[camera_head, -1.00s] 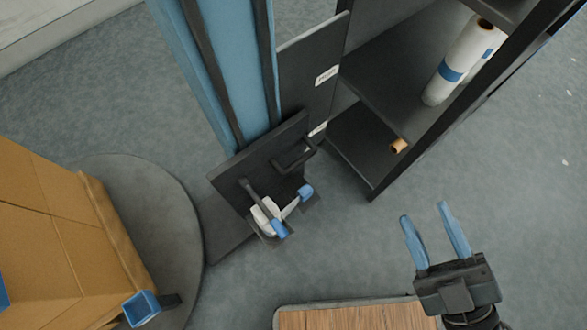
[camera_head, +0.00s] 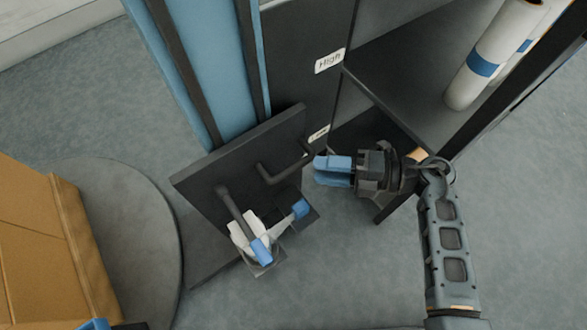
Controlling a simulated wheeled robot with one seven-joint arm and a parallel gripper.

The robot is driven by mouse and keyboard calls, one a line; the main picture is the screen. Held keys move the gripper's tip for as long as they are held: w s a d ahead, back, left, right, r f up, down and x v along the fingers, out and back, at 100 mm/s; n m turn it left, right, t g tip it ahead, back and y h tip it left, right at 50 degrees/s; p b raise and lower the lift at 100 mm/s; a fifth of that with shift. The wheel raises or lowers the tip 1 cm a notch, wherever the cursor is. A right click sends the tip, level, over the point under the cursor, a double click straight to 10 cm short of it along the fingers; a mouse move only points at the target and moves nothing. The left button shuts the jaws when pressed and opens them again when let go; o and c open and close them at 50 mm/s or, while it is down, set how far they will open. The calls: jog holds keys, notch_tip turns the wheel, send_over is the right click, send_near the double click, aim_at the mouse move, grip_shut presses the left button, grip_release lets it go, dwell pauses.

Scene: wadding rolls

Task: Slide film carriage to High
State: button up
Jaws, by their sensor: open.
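The film carriage (camera_head: 215,180) is a dark plate low on the blue mast (camera_head: 205,70), with a black bar handle (camera_head: 283,168) on its right part. A board behind it bears a "High" label (camera_head: 329,61) and a lower label (camera_head: 319,133), whose text is too small to read surely. The carriage's top edge is near the lower label. My gripper (camera_head: 318,170) has blue fingers pointing left, just right of the handle. It is open and empty; I cannot tell whether a fingertip touches the handle.
A dark shelf unit (camera_head: 400,85) holding white rolls (camera_head: 495,55) with blue bands stands right of the mast, close behind my gripper. A second arm-like holder with blue tips (camera_head: 262,250) juts from the carriage. Stacked brown boxes (camera_head: 40,250) stand on a round grey plate (camera_head: 130,215) at left.

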aim_at(293, 166)
jog(key=b+x, duration=0.1)
jog(key=x, duration=0.6)
jog(key=shift+a, duration=0.25)
jog(key=shift+c, duration=0.2)
grip_shut()
